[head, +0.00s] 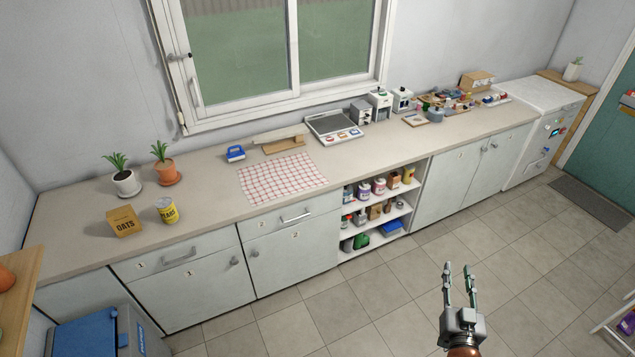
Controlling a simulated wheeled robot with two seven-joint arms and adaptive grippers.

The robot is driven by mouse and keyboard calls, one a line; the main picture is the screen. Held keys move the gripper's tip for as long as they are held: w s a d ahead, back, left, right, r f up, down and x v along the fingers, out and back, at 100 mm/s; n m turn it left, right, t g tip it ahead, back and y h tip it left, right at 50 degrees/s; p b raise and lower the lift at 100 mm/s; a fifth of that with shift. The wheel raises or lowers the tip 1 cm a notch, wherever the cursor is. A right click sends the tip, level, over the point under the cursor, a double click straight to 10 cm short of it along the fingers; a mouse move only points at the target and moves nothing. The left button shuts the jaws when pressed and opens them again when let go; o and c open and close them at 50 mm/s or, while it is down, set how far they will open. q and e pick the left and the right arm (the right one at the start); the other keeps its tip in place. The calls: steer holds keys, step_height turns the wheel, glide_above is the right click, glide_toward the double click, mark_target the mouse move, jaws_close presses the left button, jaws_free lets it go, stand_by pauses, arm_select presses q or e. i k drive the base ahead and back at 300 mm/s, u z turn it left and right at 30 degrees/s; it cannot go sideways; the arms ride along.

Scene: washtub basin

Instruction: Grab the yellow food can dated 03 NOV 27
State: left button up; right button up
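A yellow can (167,211) with a white label band and dark lettering stands upright on the left part of the counter, beside a brown oats box. Another yellow container (408,174) stands on the top shelf of the open unit under the counter. No date is readable on either one at this distance. My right gripper (459,266) is at the lower right, over the floor, with its two fingers apart and nothing between them. It is far from both yellow items. My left gripper is not in view.
The oats box (124,221), two potted plants (165,171) and a checked cloth (283,178) are on the counter (215,205). The open shelves (345,225) hold several jars and cans. A blue-lidded bin (85,335) stands at lower left. The tiled floor (390,295) is largely clear.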

mark_target(169, 213)
steer(key=u, duration=0.1)
steer(key=i, duration=2.8)
steer(key=u, duration=3.6)
